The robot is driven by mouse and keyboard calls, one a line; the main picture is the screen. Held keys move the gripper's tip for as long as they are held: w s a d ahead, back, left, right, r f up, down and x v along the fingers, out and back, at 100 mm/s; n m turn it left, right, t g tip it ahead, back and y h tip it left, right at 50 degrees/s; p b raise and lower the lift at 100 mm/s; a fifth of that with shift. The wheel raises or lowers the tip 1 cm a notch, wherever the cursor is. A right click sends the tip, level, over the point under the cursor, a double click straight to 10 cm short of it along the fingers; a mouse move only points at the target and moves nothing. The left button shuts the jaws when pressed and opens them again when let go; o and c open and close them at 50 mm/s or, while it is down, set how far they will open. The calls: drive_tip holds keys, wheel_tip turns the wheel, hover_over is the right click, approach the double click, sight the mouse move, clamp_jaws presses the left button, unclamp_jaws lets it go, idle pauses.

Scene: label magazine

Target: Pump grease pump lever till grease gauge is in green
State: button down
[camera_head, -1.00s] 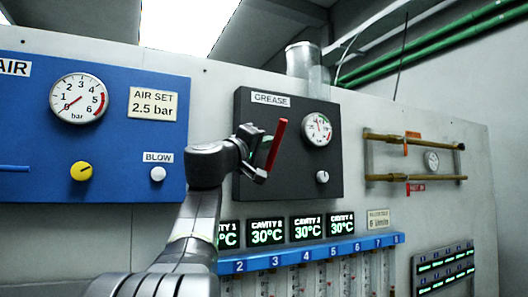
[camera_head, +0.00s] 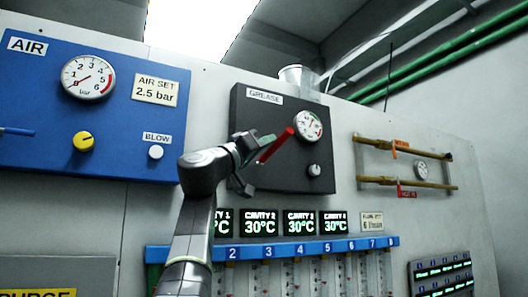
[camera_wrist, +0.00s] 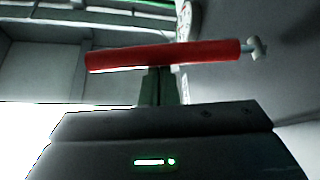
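The red pump lever (camera_head: 275,146) slants up to the right in front of the dark grease panel (camera_head: 262,112). The grease gauge (camera_head: 308,126) at the panel's upper right has green and red marks, but its needle is too small to read surely. My gripper (camera_head: 262,143) is at the lever, left of the gauge. In the wrist view the lever (camera_wrist: 165,54) crosses in front of my gripper's fingers (camera_wrist: 160,86), which look shut together behind it, not around it. Whether they touch it cannot be told.
A small knob (camera_head: 314,170) sits below the gauge. The blue air panel (camera_head: 40,140) is at the left. Temperature displays (camera_head: 298,223) and a blue numbered rail (camera_head: 290,249) lie below. Brass pipes (camera_head: 405,182) are to the right.

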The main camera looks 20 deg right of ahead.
drive_tip(key=shift+s+f+b, duration=0.25)
drive_tip(key=shift+f+b, duration=0.6)
drive_tip(key=shift+f, duration=0.35)
drive_tip(key=shift+a+f+b, duration=0.15)
drive_tip(key=shift+f+b, duration=0.1)
drive_tip(key=shift+b, duration=0.15)
drive_tip(key=b+v, duration=0.4)
drive_tip(key=v, duration=0.9)
drive_tip(key=shift+s+a+r+b, duration=0.2)
drive_tip(key=shift+s+r+b, duration=0.05)
drive_tip(key=shift+r+b, duration=0.1)
drive_tip(key=p+x, duration=0.5)
drive_tip(key=x, duration=0.8)
drive_tip(key=shift+w+d, duration=0.1)
drive_tip(key=shift+w+d+r, duration=0.1)
drive_tip(key=shift+d, duration=0.3)
